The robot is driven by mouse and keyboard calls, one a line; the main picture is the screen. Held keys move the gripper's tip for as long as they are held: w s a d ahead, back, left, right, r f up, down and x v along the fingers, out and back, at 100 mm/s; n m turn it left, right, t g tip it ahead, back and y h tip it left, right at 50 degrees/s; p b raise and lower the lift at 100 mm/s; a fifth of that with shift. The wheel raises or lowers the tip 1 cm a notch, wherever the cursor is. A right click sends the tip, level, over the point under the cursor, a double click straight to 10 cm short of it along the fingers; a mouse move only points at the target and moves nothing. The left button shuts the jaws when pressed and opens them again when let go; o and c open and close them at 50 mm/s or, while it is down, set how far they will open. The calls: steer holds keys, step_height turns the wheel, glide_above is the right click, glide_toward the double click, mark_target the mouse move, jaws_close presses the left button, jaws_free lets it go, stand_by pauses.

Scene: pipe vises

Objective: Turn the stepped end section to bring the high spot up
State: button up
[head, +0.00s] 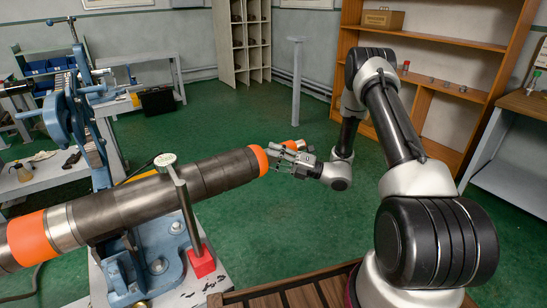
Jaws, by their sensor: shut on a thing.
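A long dark metal pipe (130,203) runs from the lower left toward the middle, with a wide orange band (34,238) near its left end. Its stepped end section (225,172) is at the right, with an orange ring (261,160) around its tip. My gripper (287,157) is at this right end, shut around a narrower part just beyond the ring. A small orange patch (291,145) shows between the fingers; the fingers hide most of what they hold. A gauge with a round dial head (165,160) on a post stands in front of the pipe. The high spot cannot be made out.
A blue vise (155,265) supports the pipe from below. The gauge post stands on a red base (202,263) close to the pipe. A grey post (297,85) stands behind my gripper. Shelves (440,80) line the back right. Green floor (240,115) is open behind the pipe.

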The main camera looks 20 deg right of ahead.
steer(key=shift+f+n+y, duration=0.15)
steer(key=shift+n+y, duration=0.45)
steer(key=shift+n, duration=0.1)
steer(key=shift+n+g+y, duration=0.4)
steer(key=shift+n+y, duration=0.5)
steer(key=shift+n, duration=0.3)
steer(key=o, duration=1)
steer(key=v, duration=0.7)
steer(key=shift+d+f, duration=0.1)
steer(key=shift+d, duration=0.1)
